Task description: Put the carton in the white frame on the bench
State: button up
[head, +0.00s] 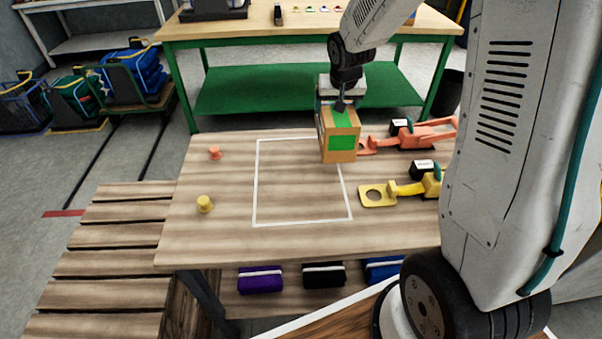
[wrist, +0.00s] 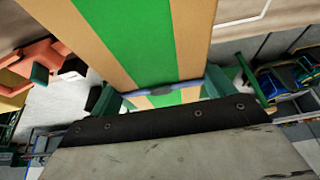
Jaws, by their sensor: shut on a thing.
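My gripper (head: 340,103) is shut on the carton from above. In the wrist view the carton (wrist: 150,40) fills the middle, between the fingers of my gripper (wrist: 185,88). Its underside is hidden, and its exact height above the bench is hard to tell.
Orange (head: 410,135) and yellow (head: 400,190) tools lie on the bench right of the frame. An orange peg (head: 214,153) and a yellow peg (head: 205,204) stand at the left. A green-legged table (head: 280,90) stands behind. Slatted wood (head: 110,235) adjoins the bench's left.

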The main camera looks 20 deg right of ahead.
jog(key=shift+w+d+f, duration=0.15)
jog(key=shift+w+d, duration=0.15)
jog(key=shift+d, duration=0.35)
jog(key=s+a+f, duration=0.2)
jog(key=a, duration=0.5)
jog(key=s+a+f, duration=0.3)
jog(key=a, duration=0.4)
jog(key=shift+a, duration=0.25)
jog(key=shift+f, duration=0.1)
jog(key=o, duration=2)
jog(key=shift+f, duration=0.1)
jog(key=shift+c, duration=0.2)
